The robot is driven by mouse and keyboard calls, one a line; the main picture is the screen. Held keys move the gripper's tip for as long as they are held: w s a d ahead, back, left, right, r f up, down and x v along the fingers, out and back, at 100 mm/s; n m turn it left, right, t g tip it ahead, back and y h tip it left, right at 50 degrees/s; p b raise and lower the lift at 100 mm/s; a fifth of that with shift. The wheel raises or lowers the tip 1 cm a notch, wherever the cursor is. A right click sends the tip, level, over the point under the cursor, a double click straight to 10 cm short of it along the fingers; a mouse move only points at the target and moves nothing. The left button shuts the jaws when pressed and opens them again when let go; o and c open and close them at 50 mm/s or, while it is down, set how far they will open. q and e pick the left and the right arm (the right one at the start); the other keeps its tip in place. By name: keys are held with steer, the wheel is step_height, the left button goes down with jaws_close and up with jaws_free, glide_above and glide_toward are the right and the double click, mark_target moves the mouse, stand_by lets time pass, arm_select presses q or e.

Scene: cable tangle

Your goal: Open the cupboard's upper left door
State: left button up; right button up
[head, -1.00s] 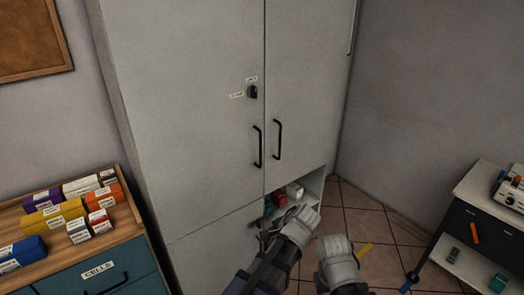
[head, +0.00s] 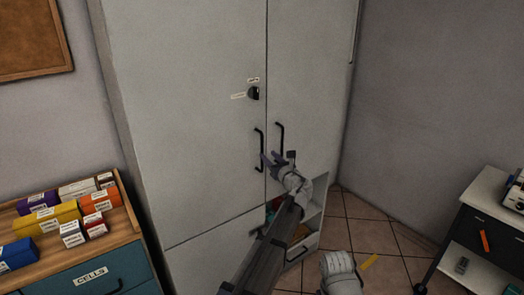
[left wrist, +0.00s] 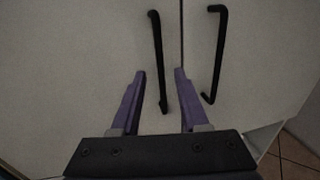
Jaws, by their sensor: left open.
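The cupboard's upper left door (head: 190,120) is a tall pale grey panel, shut flush beside the upper right door (head: 310,90). Its black bar handle (head: 258,150) stands upright near the seam; the right door's handle (head: 281,138) is close beside it. My left gripper (head: 274,158), with purple fingers, is open and empty in front of the lower part of the handles. In the left wrist view, the left door's handle (left wrist: 158,50) runs down between the two fingertips, and the right handle (left wrist: 218,50) lies right of them. I cannot tell whether a finger touches. My right gripper's fingers are not seen.
A dark lock knob (head: 254,93) with labels sits above the handles. An open lower compartment holds small items. A drawer unit (head: 140,262) with boxes stands left, a cart (head: 485,210) right.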

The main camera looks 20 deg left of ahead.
mark_target(262, 149)
arm_select(q)
steer(key=x, duration=0.7)
jaws_close()
stand_by(1.3)
